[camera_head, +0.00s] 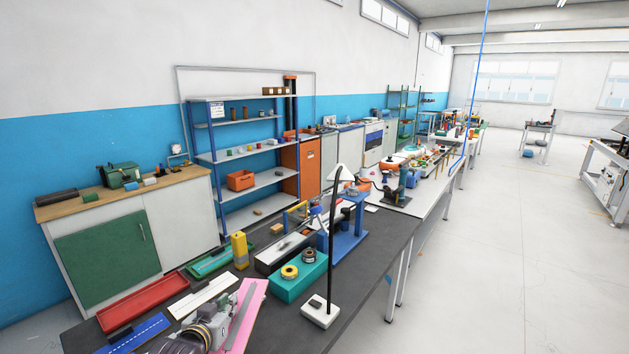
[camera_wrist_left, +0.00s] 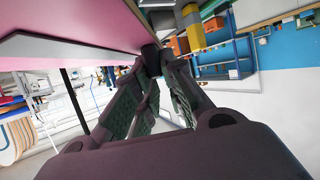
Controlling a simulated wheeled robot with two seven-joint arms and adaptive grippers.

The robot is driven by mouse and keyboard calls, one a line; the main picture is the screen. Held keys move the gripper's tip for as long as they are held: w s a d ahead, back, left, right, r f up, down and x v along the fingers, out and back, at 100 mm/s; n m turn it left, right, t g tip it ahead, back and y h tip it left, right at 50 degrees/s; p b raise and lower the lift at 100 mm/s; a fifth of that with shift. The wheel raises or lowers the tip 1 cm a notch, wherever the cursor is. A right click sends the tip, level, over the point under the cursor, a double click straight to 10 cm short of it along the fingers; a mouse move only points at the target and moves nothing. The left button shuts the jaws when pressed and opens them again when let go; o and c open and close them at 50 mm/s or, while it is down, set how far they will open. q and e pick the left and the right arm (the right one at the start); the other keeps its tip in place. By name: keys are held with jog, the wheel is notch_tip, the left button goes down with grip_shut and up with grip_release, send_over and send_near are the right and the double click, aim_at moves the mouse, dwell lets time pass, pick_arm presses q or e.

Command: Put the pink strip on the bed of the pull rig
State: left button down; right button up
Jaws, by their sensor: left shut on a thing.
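The pink strip (camera_head: 257,291) is at the near edge of the dark bench in the head view, tilted, with a grey long piece lying along it. My left gripper (camera_head: 222,324) is at its left edge, shut on it. In the left wrist view the pink strip (camera_wrist_left: 65,48) runs from the upper left to the closed fingertips (camera_wrist_left: 150,58). My right gripper is not in view.
A teal box (camera_head: 296,284) with two rolls and a black lamp on a white base (camera_head: 320,311) stand right of the strip. A yellow block (camera_head: 240,251), a red tray (camera_head: 130,303), a green tray (camera_head: 208,262) and a blue press (camera_head: 343,245) are close by.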

pick_arm(q)
jog(key=shift+n+y, duration=0.5)
jog(key=shift+y, duration=0.1)
jog(key=shift+s+d+f, duration=0.15)
jog(key=shift+s+f, duration=1.25)
jog(key=shift+f, duration=0.5)
jog(key=shift+s+d+f, duration=0.2)
jog(key=shift+s+f, duration=1.15)
jog(key=shift+f, duration=0.6)
jog(key=shift+s+d+f, duration=0.15)
jog(key=shift+s+f, duration=1.25)
jog(key=shift+f, duration=0.5)
